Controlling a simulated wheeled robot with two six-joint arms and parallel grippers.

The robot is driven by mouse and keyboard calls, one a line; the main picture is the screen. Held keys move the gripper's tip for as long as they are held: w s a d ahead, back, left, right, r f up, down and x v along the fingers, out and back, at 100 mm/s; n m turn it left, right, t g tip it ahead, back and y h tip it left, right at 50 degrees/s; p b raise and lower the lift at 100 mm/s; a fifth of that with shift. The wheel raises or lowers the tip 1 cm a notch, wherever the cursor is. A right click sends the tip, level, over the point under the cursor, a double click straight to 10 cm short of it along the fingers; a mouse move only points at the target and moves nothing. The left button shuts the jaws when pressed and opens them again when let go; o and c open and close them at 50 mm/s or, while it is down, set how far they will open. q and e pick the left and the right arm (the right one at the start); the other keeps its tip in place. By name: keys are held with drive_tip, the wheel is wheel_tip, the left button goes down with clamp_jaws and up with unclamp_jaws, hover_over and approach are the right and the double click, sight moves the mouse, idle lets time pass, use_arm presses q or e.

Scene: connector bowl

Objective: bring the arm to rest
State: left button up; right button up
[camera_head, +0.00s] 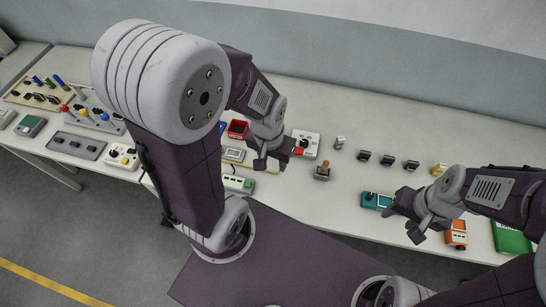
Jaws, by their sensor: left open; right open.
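My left arm rises large in front of the camera and bends down to my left gripper (268,160). This gripper is open above the table, beside a small red piece (298,151) and a white box with a round knob (306,143). I cannot tell whether it touches anything. My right gripper (418,233) is open at the right, near the table's front edge, next to a teal device (377,201). Nothing shows between the jaws of either gripper. My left arm hides part of the table.
The long white table (330,220) carries a row of small dark connectors (388,160), a brown block (322,172), a red bin (237,129), an orange device (456,234) and a green board (510,238). Panels with knobs and plugs (92,115) stand at the left. A wall lies behind.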

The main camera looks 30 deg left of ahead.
wheel_tip(320, 180, down, 10)
drive_tip(key=b, duration=1)
drive_tip(key=shift+w, duration=0.25)
drive_tip(key=shift+s, duration=0.1)
idle(0.5)
